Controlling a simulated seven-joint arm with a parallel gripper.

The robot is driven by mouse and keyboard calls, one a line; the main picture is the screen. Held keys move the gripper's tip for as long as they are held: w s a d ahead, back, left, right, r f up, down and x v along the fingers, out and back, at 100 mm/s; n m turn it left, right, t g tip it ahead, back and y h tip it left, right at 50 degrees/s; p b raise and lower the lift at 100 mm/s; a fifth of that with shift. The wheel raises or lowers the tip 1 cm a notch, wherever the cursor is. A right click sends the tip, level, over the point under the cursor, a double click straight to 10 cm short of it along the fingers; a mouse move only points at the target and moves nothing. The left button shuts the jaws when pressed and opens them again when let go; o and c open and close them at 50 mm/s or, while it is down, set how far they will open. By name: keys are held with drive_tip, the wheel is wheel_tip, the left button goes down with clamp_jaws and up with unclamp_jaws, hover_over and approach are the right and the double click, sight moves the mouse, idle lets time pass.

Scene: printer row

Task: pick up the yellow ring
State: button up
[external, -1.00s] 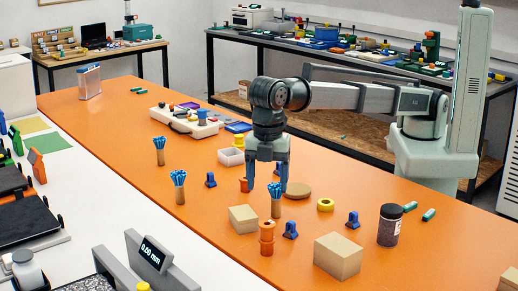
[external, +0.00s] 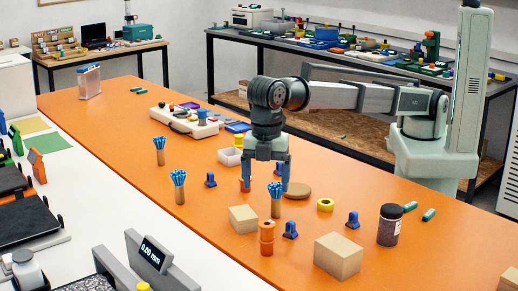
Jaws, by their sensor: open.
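The yellow ring (external: 325,205) lies flat on the orange table, right of a round brown disc and left of a dark jar. My gripper (external: 265,187) points down, open, to the left of the ring and apart from it. Its fingertips hang low near the table. An orange spool-like piece (external: 245,184) shows at the left finger and is partly hidden by it. I cannot tell whether they touch.
Around the gripper stand the brown disc (external: 298,190), a holder with blue pieces (external: 276,200), a stacked orange spool (external: 267,238) and blue clips (external: 291,229).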

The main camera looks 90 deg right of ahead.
drive_tip(key=s+d+f+m, duration=0.1)
drive_tip(key=s+d+f, duration=0.1)
drive_tip(key=s+d, duration=0.8)
drive_tip(key=s+d+f+m, duration=0.2)
drive_tip(key=s+d, duration=0.3)
drive_tip(key=d, duration=1)
drive_tip(key=f, duration=0.8)
drive_tip(key=shift+s+a, duration=0.1)
drive_tip(key=shift+a, duration=0.2)
drive_tip(key=shift+s+a+f, duration=0.1)
drive_tip(key=shift+s+f, duration=0.1)
drive_tip(key=shift+f, duration=1.15)
drive_tip(key=shift+s+a+f, duration=0.1)
drive_tip(key=shift+s+f, duration=0.05)
drive_tip(key=shift+f, duration=1.15)
drive_tip(key=c, duration=1.1)
drive_tip(key=shift+r, duration=0.15)
